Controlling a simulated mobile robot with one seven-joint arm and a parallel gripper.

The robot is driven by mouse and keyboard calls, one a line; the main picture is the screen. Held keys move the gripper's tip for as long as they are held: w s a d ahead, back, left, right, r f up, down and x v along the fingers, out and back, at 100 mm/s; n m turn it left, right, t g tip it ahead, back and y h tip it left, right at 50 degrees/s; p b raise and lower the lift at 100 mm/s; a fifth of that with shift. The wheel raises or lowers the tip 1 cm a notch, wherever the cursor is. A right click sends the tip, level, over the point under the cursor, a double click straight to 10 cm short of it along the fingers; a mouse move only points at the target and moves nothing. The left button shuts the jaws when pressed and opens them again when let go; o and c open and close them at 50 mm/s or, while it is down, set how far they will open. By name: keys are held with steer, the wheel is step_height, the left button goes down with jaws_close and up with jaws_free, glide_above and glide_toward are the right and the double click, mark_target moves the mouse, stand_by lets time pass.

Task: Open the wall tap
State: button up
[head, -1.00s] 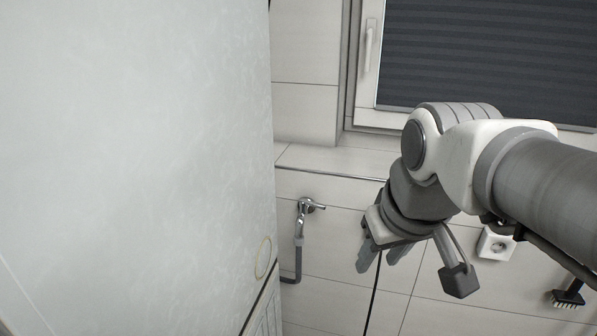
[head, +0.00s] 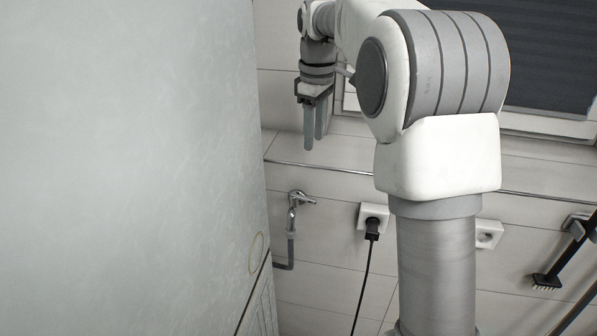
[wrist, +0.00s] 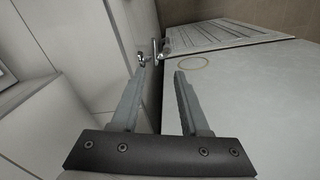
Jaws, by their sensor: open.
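The wall tap (head: 297,199) is a small chrome fitting with a side lever, on the tiled wall just right of the big pale panel. A grey hose (head: 290,250) runs down from its spout. My gripper (head: 314,140) points down above the tap in the head view, apart from it and empty. In the wrist view my gripper (wrist: 160,74) is open, and the tap (wrist: 154,50) shows beyond the fingertips, in the gap between wall and panel. The tap's finer shape is too small to tell there.
The large pale appliance panel (head: 120,160) stands close on the left of the tap. Right of the tap are a socket with a black plug (head: 372,222), its hanging cord, another socket (head: 488,234) and a brush (head: 547,281). A wall ledge (head: 345,155) runs above the tap.

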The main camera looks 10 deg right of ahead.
mark_target(309, 198)
steer(key=shift+n+g, duration=0.3)
steer(key=shift+n, duration=0.3)
steer(key=w+f, duration=0.1)
steer(key=f, duration=0.5)
steer(key=w+f+p, duration=0.1)
steer(key=f, duration=0.5)
steer(key=w+f, duration=0.1)
steer(key=f, duration=0.6)
steer(key=shift+w+f, duration=0.1)
steer(key=shift+w, duration=0.1)
jaws_close()
